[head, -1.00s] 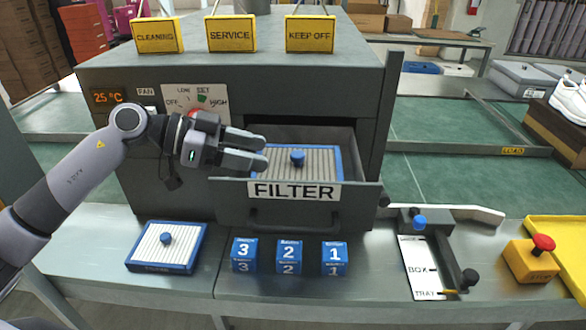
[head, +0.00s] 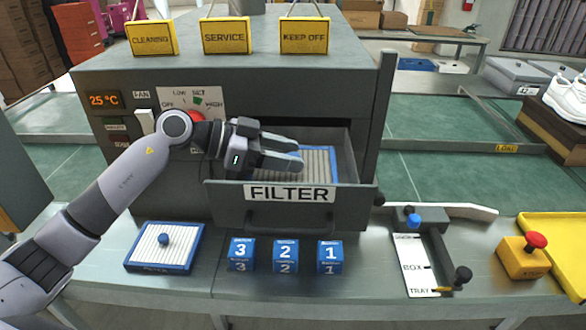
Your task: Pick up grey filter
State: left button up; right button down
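The grey filter (head: 318,165) has grey pleats in a blue frame and lies in the pulled-out drawer (head: 232,196) marked FILTER. My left gripper (head: 298,153) reaches in from the left, over the filter's middle. Its two fingers look apart, one above the other in the picture, and cover the spot of the filter's blue knob. I cannot tell if they touch the knob. The filter's left part is hidden behind the gripper. My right gripper is not in view.
A white filter in a blue frame (head: 185,251) lies on the bench at the left. Blue numbered cubes (head: 286,256) stand before the drawer. A lever panel (head: 415,266) and a red-button box (head: 524,258) are at the right. Yellow signs (head: 227,36) stand on the machine.

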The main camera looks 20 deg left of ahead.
pick_arm(q)
grip_shut()
